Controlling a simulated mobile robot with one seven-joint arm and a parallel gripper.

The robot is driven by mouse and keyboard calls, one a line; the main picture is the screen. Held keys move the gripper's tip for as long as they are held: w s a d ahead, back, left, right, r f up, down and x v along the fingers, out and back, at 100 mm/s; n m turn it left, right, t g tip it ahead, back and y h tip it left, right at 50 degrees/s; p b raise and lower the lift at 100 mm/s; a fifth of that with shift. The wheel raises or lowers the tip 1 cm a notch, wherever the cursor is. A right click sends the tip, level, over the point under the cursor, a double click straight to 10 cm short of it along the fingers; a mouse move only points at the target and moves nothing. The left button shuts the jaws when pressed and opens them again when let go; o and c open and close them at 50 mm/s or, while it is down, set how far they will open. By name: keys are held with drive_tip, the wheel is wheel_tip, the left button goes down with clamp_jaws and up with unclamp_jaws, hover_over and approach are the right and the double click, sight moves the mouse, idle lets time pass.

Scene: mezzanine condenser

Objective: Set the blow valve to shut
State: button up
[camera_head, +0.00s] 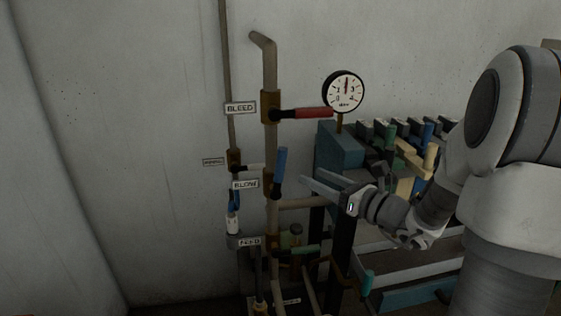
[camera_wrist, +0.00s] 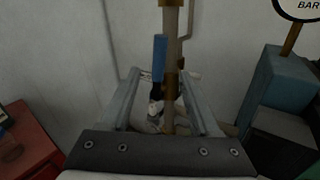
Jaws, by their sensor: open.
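The blow valve has a blue lever (camera_head: 280,168) that stands nearly upright along the vertical pipe, just right of the BLOW label (camera_head: 245,184). Its brass body (camera_head: 269,185) sits on the pipe at the lever's lower end. In the wrist view the blue lever (camera_wrist: 159,55) shows between and beyond the open fingers of my gripper (camera_wrist: 158,76), beside the pipe. I cannot tell the exact depth between them.
Below is the FEED valve's green lever (camera_head: 305,250). A teal block (camera_head: 340,148) stands close behind my gripper. A red box (camera_wrist: 28,145) is at the wrist view's left.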

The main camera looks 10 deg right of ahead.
sight(285, 163)
drive_tip(key=x, duration=1.1)
drive_tip(key=shift+w+a, duration=0.25)
drive_tip(key=shift+a, duration=0.05)
drive_tip(key=shift+c, duration=0.4)
clamp_jaws()
idle(0.5)
